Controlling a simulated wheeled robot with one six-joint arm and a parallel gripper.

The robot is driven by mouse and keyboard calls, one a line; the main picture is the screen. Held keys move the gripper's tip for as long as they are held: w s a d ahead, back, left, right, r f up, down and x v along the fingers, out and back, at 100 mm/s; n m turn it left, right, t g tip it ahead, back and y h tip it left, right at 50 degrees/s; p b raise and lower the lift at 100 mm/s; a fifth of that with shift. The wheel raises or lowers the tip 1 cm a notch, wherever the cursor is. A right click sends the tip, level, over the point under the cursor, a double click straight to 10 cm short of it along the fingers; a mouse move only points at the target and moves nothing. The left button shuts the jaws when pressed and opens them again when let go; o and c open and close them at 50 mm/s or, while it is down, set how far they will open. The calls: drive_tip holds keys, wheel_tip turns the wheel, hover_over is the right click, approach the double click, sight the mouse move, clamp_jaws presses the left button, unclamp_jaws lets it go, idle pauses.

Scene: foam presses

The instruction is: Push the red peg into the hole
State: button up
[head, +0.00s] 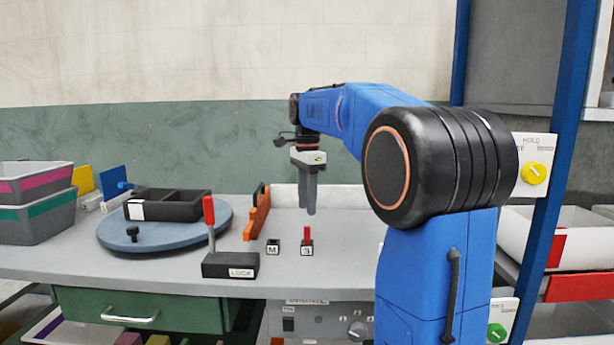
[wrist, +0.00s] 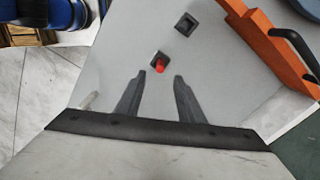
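The red peg (head: 307,235) stands upright in a small dark block (head: 306,251) with a white label, on the grey bench. In the wrist view the peg (wrist: 160,65) shows at its block, just beyond and between my fingertips. How deep it sits in the hole cannot be told. My gripper (head: 311,211) points down above the bench, a little above and behind the peg in the head view. Its two fingers are apart with nothing between them in the wrist view.
A similar block marked M (head: 273,247) stands just left of it. Farther left are a black LOCK box (head: 230,265) with a red-handled lever, an orange piece (head: 258,212) with a black handle, and a blue-grey turntable (head: 120,240) bearing a black tray. Bench right of the peg is clear.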

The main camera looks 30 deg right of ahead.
wheel_tip(320, 180, up, 8)
idle(0.4)
drive_tip(key=shift+f, duration=0.1)
drive_tip(key=s+a+f+n+t, duration=0.1)
drive_tip(key=s+a+f+n, duration=0.4)
drive_tip(key=s+f, duration=0.4)
drive_tip(key=s+a+f+n+t, duration=0.2)
drive_tip(key=s+a+f+n, duration=0.3)
drive_tip(key=s+f+n, duration=0.3)
drive_tip(key=s+a+f+n+t, duration=0.1)
drive_tip(key=s+a+f+n, duration=0.4)
drive_tip(key=s+f, duration=0.6)
drive_tip(key=shift+s+a+f+n+t, duration=0.15)
drive_tip(key=shift+s+a+n+t, duration=0.25)
drive_tip(key=shift+s+n, duration=0.5)
